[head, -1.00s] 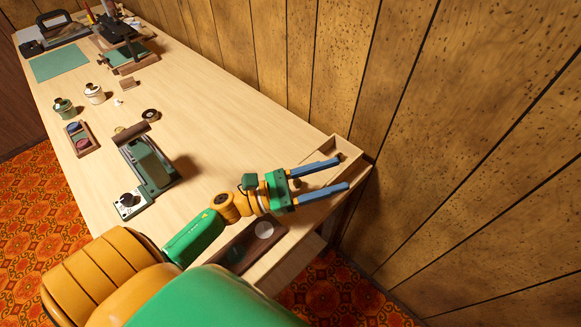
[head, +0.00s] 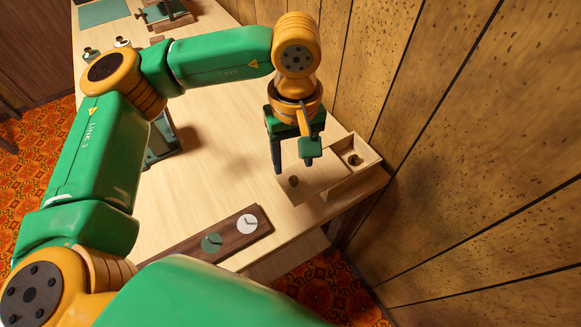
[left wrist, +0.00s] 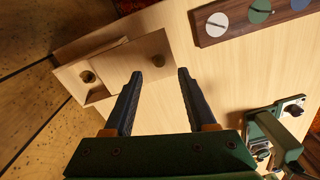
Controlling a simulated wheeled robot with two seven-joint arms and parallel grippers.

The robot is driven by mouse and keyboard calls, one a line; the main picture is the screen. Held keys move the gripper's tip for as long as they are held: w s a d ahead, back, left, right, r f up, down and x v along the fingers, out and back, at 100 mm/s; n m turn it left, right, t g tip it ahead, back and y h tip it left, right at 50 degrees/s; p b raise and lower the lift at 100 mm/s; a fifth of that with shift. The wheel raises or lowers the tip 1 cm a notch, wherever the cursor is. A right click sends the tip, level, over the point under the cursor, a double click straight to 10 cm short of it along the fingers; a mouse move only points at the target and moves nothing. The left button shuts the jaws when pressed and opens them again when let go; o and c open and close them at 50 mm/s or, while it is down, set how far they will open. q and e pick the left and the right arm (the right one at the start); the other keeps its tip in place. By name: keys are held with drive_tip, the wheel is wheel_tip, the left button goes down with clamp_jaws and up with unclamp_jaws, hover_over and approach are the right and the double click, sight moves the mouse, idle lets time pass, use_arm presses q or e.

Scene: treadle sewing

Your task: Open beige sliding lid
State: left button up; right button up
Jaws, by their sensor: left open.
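The beige sliding lid (head: 310,187) is a thin pale panel with a small round knob (head: 293,181). It sticks out from a pale wooden box (head: 372,160) near the wall; the box's far part is uncovered and a dark round thing shows inside. The lid (left wrist: 128,72), its knob (left wrist: 157,61) and the box (left wrist: 70,75) also show in the left wrist view. My left gripper (head: 292,167) points down, open and empty, just above the knob. In the left wrist view its fingertips (left wrist: 160,74) stand apart, with the knob just beyond them. My right gripper is not in view.
A dark wood strip (head: 183,254) with coloured discs lies along the table's front edge. A green machine-like device (head: 160,140) stands left, partly behind my arm. The panelled wall (head: 450,140) rises close behind the box. The tabletop (head: 215,180) between is clear.

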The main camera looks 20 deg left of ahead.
sight(294, 178)
use_arm(q)
wheel_tip(294, 178, down, 5)
drive_tip(key=shift+r, duration=0.2)
clamp_jaws()
idle(1.3)
